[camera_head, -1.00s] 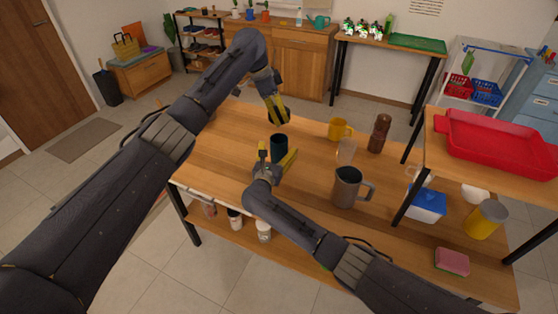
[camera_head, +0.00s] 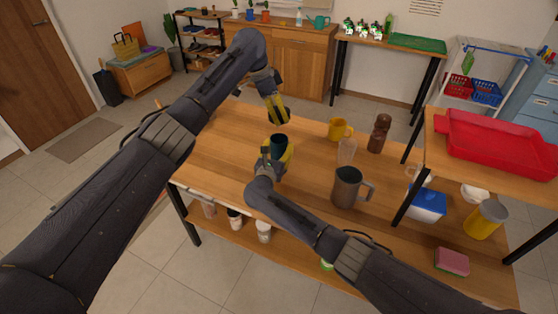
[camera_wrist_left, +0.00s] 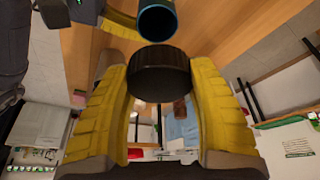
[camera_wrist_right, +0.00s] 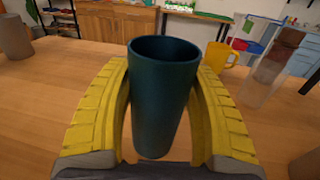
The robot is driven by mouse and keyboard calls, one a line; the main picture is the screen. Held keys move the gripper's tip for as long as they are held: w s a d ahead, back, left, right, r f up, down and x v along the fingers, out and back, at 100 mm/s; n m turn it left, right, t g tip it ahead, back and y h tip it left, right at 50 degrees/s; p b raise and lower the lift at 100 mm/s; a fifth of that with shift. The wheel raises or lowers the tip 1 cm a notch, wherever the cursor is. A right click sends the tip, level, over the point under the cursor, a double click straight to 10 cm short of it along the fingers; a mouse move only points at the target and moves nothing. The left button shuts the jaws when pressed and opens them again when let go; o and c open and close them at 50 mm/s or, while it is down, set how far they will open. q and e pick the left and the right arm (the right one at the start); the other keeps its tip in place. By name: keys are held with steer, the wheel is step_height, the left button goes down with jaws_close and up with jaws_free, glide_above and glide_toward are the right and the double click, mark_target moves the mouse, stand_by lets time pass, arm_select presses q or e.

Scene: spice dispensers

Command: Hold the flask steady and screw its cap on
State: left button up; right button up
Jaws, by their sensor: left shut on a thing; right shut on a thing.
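The dark teal flask (camera_head: 278,144) stands upright on the wooden table, its mouth open at the top in the right wrist view (camera_wrist_right: 163,95). My right gripper (camera_head: 278,155) is shut on the flask's sides, with a yellow finger on each side. The black round cap (camera_wrist_left: 160,73) is held between the yellow fingers of my left gripper (camera_wrist_left: 160,80). In the head view my left gripper (camera_head: 277,108) is above the flask, and the cap is mostly hidden there. In the left wrist view the flask's rim (camera_wrist_left: 158,20) shows apart from the cap.
A yellow mug (camera_head: 339,130), a clear glass (camera_head: 347,152), a brown bottle (camera_head: 379,133) and a grey pitcher (camera_head: 347,186) stand to the right of the flask. A raised shelf with a red tray (camera_head: 495,142) is farther right.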

steer(key=c, duration=0.7)
arm_select(q)
steer(key=shift+f, duration=2.55)
arm_select(e)
steer(key=shift+c, duration=0.3)
arm_select(q)
steer(key=shift+f, duration=0.15)
steer(key=shift+f, duration=0.75)
steer(key=shift+f, duration=0.5)
arm_select(e)
jaws_close()
arm_select(q)
steer(key=shift+a+m+g, duration=0.1)
steer(key=shift+m+g, duration=0.4)
steer(key=shift+m, duration=1.2)
